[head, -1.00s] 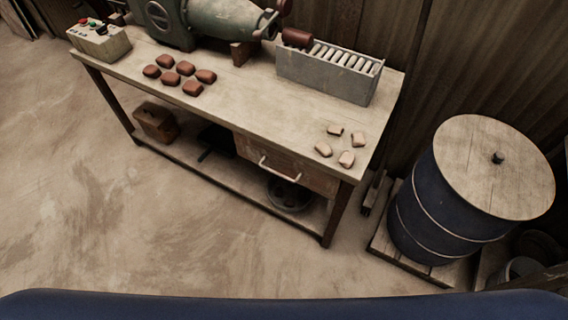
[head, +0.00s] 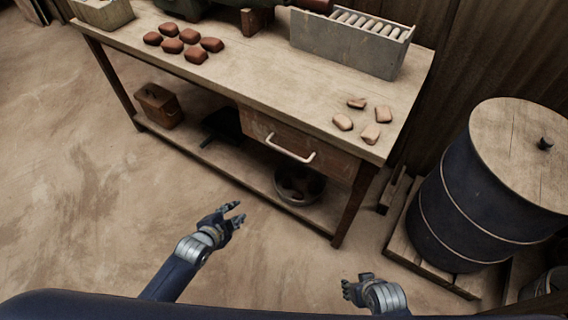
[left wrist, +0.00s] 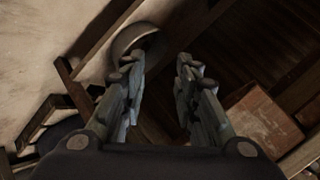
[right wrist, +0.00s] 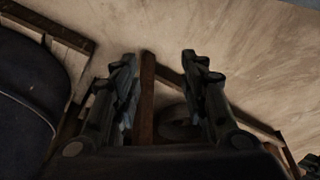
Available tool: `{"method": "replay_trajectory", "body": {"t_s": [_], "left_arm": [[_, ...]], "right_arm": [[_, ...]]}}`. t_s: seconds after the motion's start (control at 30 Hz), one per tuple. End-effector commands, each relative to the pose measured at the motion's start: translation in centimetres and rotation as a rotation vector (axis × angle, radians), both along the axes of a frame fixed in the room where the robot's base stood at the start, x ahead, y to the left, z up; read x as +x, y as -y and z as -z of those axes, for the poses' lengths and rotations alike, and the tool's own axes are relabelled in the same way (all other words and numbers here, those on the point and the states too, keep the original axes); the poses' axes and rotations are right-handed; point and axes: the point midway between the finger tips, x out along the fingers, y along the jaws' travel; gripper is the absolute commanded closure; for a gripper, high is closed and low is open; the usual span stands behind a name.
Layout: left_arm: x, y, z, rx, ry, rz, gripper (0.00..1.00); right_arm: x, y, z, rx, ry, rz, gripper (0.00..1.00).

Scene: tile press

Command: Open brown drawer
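The brown drawer (head: 300,136) sits shut under the right part of the workbench top. Its pale bar handle (head: 290,151) is on the front face. My left gripper (head: 237,213) is open and empty, below and left of the handle, apart from the bench. In the left wrist view its two fingers (left wrist: 160,75) are spread with nothing between them. My right gripper (head: 357,284) is low at the front, right of the drawer and apart from it. In the right wrist view its fingers (right wrist: 159,65) are spread and empty.
The bench top (head: 260,75) holds several reddish-brown lumps, several pale lumps and a grey slotted box (head: 345,48). A round pan (head: 300,185) and a wooden box (head: 160,107) are on the lower shelf. A blue barrel (head: 460,210) stands at the right. Floor in front is clear.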

Motion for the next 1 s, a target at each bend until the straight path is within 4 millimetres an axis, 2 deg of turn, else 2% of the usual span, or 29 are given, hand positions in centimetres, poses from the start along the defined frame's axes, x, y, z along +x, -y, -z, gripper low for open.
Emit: {"method": "replay_trajectory", "body": {"t_s": [0.03, 0.1, 0.2, 0.4, 0.5, 0.63, 0.77, 1.0], "left_arm": [[1.6, 1.0, -0.7, 0.029, 0.072, 0.06, 0.71], [3.2, 2.5, -3.5, 0.078, 0.17, 0.144, 0.71], [4.6, 4.7, -7.4, 0.152, 0.309, 0.257, 0.71], [4.8, 8.2, -14.0, 0.276, 0.535, 0.423, 0.71], [4.4, 9.3, -16.0, 0.314, 0.602, 0.468, 0.71], [4.2, 9.9, -17.3, 0.337, 0.639, 0.492, 0.71], [4.9, 10.2, -17.3, 0.339, 0.642, 0.493, 0.71], [7.9, 11.9, -16.5, 0.337, 0.642, 0.49, 0.71]], "right_arm": [[0.9, -0.1, 0.0, 0.004, 0.025, 0.001, 0.6], [1.6, -0.3, -1.8, 0.007, 0.048, 0.003, 0.6], [2.3, -0.3, -4.5, 0.013, 0.084, 0.005, 0.6], [2.0, -0.2, -9.1, 0.019, 0.135, 0.008, 0.6], [1.6, -0.1, -10.7, 0.02, 0.15, 0.009, 0.6], [1.5, -0.1, -11.8, 0.022, 0.164, 0.009, 0.6], [2.4, -0.4, -12.2, 0.03, 0.204, 0.006, 0.6], [6.3, -1.7, -13.9, 0.074, 0.396, -0.008, 0.6]]}}
